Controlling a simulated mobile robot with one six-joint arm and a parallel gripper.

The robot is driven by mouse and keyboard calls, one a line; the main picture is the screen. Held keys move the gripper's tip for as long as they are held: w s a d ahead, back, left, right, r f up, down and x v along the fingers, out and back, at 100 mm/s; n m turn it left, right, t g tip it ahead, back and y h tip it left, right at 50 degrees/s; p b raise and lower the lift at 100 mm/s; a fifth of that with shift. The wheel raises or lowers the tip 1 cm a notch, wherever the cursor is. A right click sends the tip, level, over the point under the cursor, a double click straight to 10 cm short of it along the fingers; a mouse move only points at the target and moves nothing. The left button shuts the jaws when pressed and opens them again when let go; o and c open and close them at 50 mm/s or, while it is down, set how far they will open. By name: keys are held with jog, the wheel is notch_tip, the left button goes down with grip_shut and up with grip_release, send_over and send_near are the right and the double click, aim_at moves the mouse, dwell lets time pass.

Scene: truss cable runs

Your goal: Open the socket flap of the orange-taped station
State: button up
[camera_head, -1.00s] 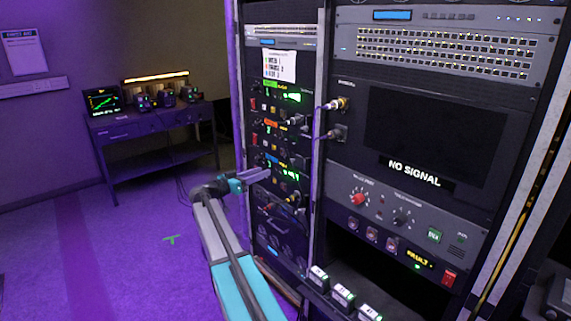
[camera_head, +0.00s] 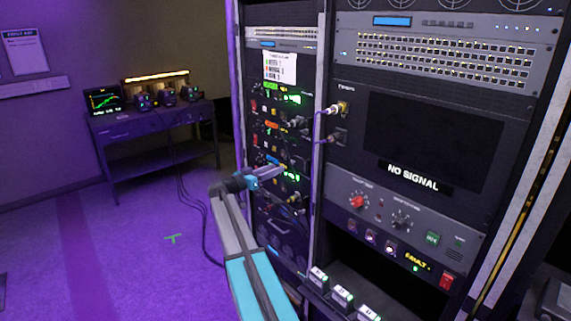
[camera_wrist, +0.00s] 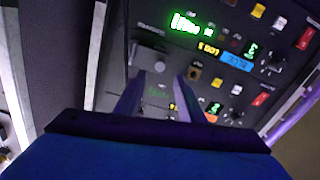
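The orange-taped station (camera_head: 271,126) is in the left rack, between a green-taped station (camera_head: 270,86) above and a blue-taped station (camera_head: 273,161) below. Its socket flap is too small and dark to tell open from shut. My gripper (camera_head: 282,169) is in front of the rack at about the blue-taped station's height. The wrist view appears upside down; there the two gripper fingers (camera_wrist: 157,95) are apart with nothing seen between them. In that view the blue tape (camera_wrist: 235,62) is right of the fingers, and a small orange patch (camera_wrist: 237,117) shows lower, partly hidden by my gripper.
A plug with a cable (camera_head: 340,108) sticks out of the right rack's panel, beside the stations. Several labelled blocks (camera_head: 342,295) stand on a low ledge. A bench (camera_head: 150,125) is at the back left.

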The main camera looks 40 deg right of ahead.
aim_at(290, 163)
jog(key=d, duration=0.2)
jog(key=d+p, duration=0.1)
jog(key=d, duration=0.1)
jog(key=d+p, duration=0.1)
jog(key=d, duration=0.2)
jog(key=shift+s+d, duration=0.1)
jog(key=shift+s, duration=0.15)
grip_shut()
jog(key=shift+a, duration=0.25)
jog(key=shift+d, duration=0.15)
